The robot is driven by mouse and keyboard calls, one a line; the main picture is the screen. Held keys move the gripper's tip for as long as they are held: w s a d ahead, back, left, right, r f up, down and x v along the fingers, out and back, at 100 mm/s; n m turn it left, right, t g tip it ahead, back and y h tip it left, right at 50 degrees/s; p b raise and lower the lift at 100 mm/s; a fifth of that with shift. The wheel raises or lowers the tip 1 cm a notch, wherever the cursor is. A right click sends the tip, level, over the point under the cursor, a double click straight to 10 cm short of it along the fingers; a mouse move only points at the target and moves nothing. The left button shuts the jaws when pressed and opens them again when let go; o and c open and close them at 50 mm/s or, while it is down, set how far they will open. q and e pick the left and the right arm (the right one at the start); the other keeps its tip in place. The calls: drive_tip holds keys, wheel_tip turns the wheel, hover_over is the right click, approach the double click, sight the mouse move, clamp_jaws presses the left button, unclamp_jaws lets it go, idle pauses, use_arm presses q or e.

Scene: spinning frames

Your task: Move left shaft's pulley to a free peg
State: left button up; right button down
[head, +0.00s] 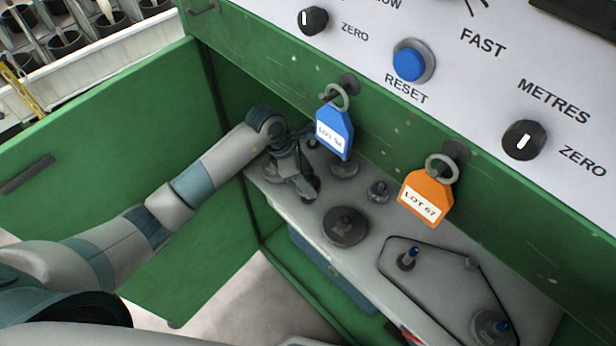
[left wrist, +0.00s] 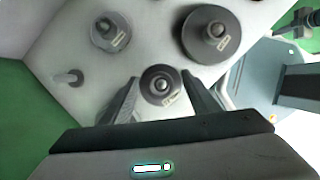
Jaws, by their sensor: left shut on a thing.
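My left gripper (head: 305,188) is at the far left end of the grey shelf, pointing down. In the left wrist view its fingers (left wrist: 163,95) are shut on a small dark pulley (left wrist: 160,72) with a pale label. A round tip shows at the pulley's middle; I cannot tell how far down it sits on a peg. A bare peg (left wrist: 68,77) stands to its left. The left shaft (head: 408,259) has a blue top and no wide disc on it. The right shaft's pulley (head: 490,327) is wide and dark. My right gripper is not in view.
A blue tag (head: 335,131) and an orange tag (head: 425,199) hang above. A thin dark belt (head: 381,262) loops around the shafts.

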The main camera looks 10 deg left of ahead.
use_arm(q)
drive_tip(key=shift+f+b, duration=0.9)
drive_tip(key=shift+f, duration=0.2)
idle(0.3)
drive_tip(key=shift+f+b, duration=0.5)
drive_tip(key=shift+f, duration=0.05)
